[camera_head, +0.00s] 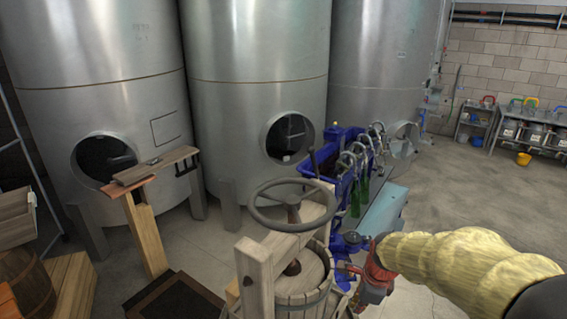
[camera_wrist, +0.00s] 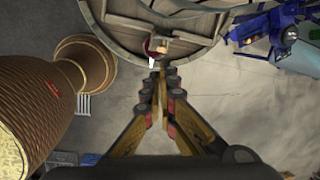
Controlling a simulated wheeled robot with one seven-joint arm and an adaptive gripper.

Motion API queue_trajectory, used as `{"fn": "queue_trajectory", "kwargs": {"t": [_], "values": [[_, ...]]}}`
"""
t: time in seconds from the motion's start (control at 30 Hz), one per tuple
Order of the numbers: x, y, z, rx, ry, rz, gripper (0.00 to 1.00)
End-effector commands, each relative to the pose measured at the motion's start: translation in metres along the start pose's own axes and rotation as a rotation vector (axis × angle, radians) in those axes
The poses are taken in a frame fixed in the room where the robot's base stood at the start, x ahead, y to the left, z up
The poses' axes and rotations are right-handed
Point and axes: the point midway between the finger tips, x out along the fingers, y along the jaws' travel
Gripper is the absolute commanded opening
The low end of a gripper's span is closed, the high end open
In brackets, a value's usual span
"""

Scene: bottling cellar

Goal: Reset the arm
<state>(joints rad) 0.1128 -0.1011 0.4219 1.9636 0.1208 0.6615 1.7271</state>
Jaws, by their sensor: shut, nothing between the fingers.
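My gripper (camera_wrist: 161,74) shows in the wrist view with its two fingers together and nothing between them. Its tips overlap the lower edge of a round slatted wooden tub (camera_wrist: 118,38) in the picture; I cannot tell the gap. In the head view, a pale yellow ribbed arm cover comes in from the lower right. The gripper itself is not clear in that view.
A wooden press with a grey handwheel (camera_head: 293,206) stands at the front. Behind it is a blue bottle filler (camera_head: 335,178) with green bottles (camera_head: 360,193). Large steel tanks (camera_head: 255,60) line the back. Open floor (camera_head: 475,190) lies at the right.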

Motion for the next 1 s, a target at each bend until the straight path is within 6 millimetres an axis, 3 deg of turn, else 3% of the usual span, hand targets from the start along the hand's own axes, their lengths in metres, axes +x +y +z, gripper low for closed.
{"fn": "queue_trajectory", "kwargs": {"t": [0.13, 0.47, 0.7, 0.8, 1.0], "values": [[0.004, 0.027, -0.009, -0.34, 0.01, 0.064, 0.0], [-0.021, 0.092, -0.024, -1.156, 0.0, 0.09, 0.0], [-0.031, 0.157, -0.037, -1.742, 0.056, 0.012, 0.0], [-0.03, 0.18, -0.042, -1.873, 0.103, -0.04, 0.0], [-0.027, 0.206, -0.045, -1.917, 0.202, -0.173, 0.0]]}}
